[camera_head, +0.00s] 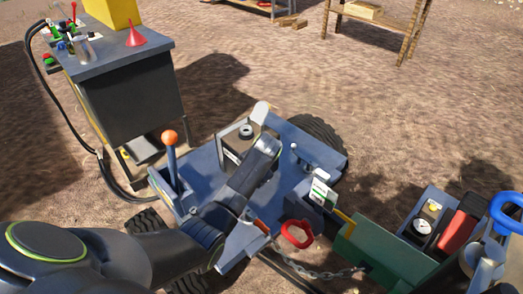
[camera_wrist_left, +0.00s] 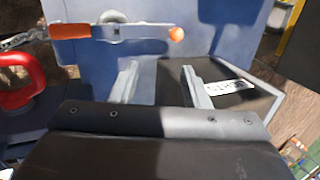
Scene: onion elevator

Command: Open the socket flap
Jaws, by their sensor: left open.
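I cannot clearly pick out a socket flap. A pale-framed dark box (camera_head: 238,141) with a round black piece on top stands on the blue platform (camera_head: 312,143). A dark box with a white label (camera_wrist_left: 231,87) shows at the right of the left wrist view. My left gripper (camera_wrist_left: 160,68) is open. Nothing shows between its fingers; the right finger appears in front of the box's edge, contact unclear. In the head view, my left arm reaches over the platform, and its fingertips are hard to make out. My right gripper is not in view.
An orange-knobbed lever (camera_head: 170,138) stands on the platform's left. A red ring (camera_head: 297,235) and chain (camera_head: 325,273) lie towards the green machine (camera_head: 380,248). A dark cabinet (camera_head: 130,93) stands upper left.

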